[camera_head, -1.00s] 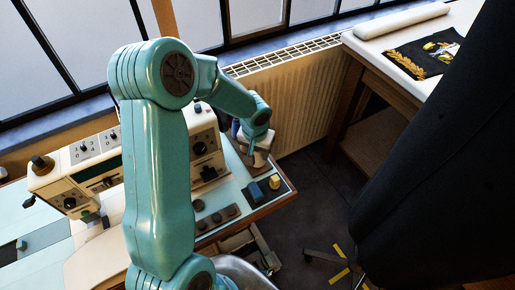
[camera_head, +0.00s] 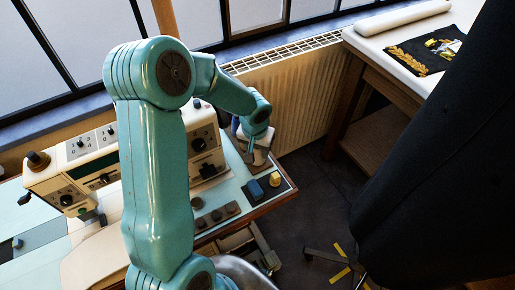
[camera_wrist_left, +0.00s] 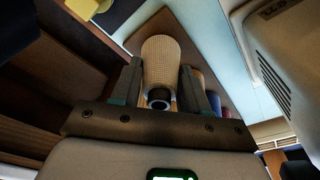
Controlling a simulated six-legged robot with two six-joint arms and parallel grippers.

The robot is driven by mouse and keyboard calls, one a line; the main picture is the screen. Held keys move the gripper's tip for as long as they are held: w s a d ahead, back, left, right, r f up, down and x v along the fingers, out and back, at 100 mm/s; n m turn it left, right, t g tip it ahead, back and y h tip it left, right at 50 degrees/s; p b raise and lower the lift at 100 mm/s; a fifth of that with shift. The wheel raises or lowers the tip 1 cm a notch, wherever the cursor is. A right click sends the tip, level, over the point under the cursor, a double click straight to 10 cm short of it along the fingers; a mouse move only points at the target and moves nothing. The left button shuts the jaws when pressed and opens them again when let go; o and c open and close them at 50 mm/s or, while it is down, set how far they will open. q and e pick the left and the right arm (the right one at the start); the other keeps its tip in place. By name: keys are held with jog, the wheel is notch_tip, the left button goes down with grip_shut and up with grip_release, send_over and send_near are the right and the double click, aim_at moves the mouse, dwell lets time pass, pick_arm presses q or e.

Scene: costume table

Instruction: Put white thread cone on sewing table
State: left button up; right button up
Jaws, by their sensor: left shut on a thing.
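The white thread cone (camera_wrist_left: 161,58) shows in the left wrist view, pale with a ribbed surface and a dark hole in its near end. My left gripper (camera_wrist_left: 159,88) is shut on it, one dark finger on each side. In the head view my left gripper (camera_head: 257,140) is small and partly hidden by its own wrist, at the far right corner of the sewing table (camera_head: 280,194). I cannot tell there whether the cone touches the tabletop. My right gripper is not in view.
The cream sewing machine (camera_head: 75,185) stands left of the gripper, partly behind my arm. Blue and yellow spools (camera_head: 275,180) and dark round pieces (camera_head: 217,214) lie near the table's right edge. A radiator (camera_head: 295,95) is behind; a dark garment (camera_head: 440,170) hangs at right.

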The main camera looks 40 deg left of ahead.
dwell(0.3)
pick_arm(q)
jog(key=o, duration=1.2)
jog(key=shift+c, duration=0.2)
notch_tip(320, 180, up, 16)
jog(key=s+d, duration=0.1)
jog(key=s, duration=0.1)
jog(key=shift+s, duration=0.2)
jog(key=shift+d, duration=0.1)
